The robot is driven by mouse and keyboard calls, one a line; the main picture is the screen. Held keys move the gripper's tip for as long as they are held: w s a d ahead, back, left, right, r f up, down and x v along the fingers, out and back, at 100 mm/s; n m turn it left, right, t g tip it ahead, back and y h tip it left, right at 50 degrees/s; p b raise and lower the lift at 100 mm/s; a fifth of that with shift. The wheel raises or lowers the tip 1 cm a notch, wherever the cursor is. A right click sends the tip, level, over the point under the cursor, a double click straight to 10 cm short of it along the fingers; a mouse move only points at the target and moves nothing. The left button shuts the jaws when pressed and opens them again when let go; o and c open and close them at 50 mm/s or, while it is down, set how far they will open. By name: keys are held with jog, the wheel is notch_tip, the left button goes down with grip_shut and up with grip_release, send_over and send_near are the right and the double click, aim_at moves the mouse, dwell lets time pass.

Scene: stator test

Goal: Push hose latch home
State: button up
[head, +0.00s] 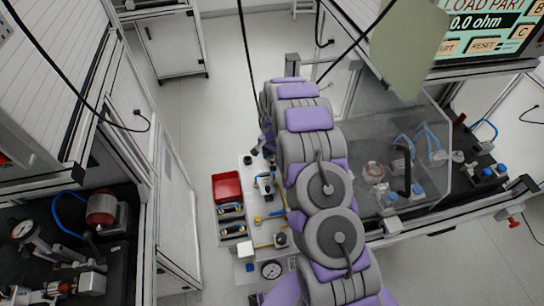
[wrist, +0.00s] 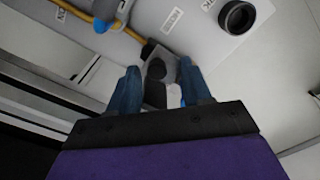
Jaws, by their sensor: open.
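In the wrist view my gripper (wrist: 159,74) has its two blue fingers spread. Between them is a small grey block (wrist: 163,60) with a dark, rounded lever-like piece (wrist: 155,88), which looks like the hose latch. I cannot tell whether a finger touches it or how far in the latch sits. A yellow hose (wrist: 112,24) runs toward the block from upper left, with a blue part (wrist: 105,8) on it. In the head view my arm covers much of the scene. The latch cannot be made out there, and my fingers are not clearly visible.
A white panel or cart top (head: 247,240) carries a red bin (head: 226,187), tool trays (head: 231,221) and a round gauge (head: 271,270). A black ring (wrist: 237,17) stands near the block. A clear enclosure (head: 425,130) is right of my arm. Open floor (head: 205,130) lies left.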

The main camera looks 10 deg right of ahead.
aim_at(272, 159)
notch_tip(272, 159, up, 17)
jog(key=p, duration=0.2)
jog(key=shift+r+p, duration=0.15)
jog(key=shift+p, duration=0.2)
dwell(0.6)
jog(key=s+r+n, duration=0.3)
jog(key=s+r, duration=0.7)
jog(key=s+r+n+g, duration=0.1)
jog(key=s+r+n, duration=0.2)
jog(key=s, duration=1.4)
jog(key=s+r+n, duration=0.3)
jog(key=s+r, duration=0.3)
jog(key=s, duration=1.2)
jog(key=shift+a+g, duration=0.4)
jog(key=shift+a, duration=0.05)
jog(key=shift+c, duration=0.3)
